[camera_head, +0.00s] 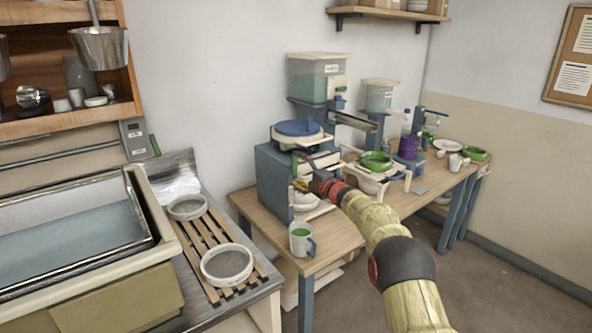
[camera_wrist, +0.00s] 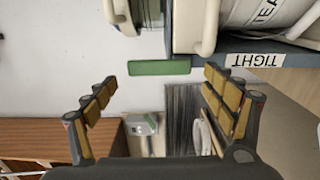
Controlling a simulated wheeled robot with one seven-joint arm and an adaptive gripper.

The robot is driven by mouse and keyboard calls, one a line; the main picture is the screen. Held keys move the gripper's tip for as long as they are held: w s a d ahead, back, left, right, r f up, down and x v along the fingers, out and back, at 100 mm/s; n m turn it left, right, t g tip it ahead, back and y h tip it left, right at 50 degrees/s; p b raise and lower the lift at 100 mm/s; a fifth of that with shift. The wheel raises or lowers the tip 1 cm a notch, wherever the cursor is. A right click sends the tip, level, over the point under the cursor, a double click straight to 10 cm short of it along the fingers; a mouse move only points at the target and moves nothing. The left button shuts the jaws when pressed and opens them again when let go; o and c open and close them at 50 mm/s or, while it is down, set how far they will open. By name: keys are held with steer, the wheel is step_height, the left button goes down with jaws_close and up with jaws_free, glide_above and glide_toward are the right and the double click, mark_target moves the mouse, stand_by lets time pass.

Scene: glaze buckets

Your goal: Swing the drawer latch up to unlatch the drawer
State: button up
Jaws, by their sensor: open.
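My gripper (camera_head: 302,184) is at the front of the blue-grey cabinet (camera_head: 277,185) on the table. In the wrist view my gripper (camera_wrist: 160,79) has its yellow-padded fingers spread wide, with nothing held. A green bar (camera_wrist: 158,67) shows just beyond the gap between the fingertips; it may be the drawer latch. One end meets the cabinet's blue-grey edge. I see no finger clearly touching it. I cannot make out this bar in the head view, where the gripper and arm cover part of the cabinet front.
A mug (camera_head: 301,239) stands at the table's front corner. A blue-lidded pot (camera_head: 298,128) sits on the cabinet. Sieves (camera_head: 227,265) lie on a slatted rack at left.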

steer(key=v, duration=1)
steer(key=shift+s+d, duration=0.25)
steer(key=shift+s, duration=0.1)
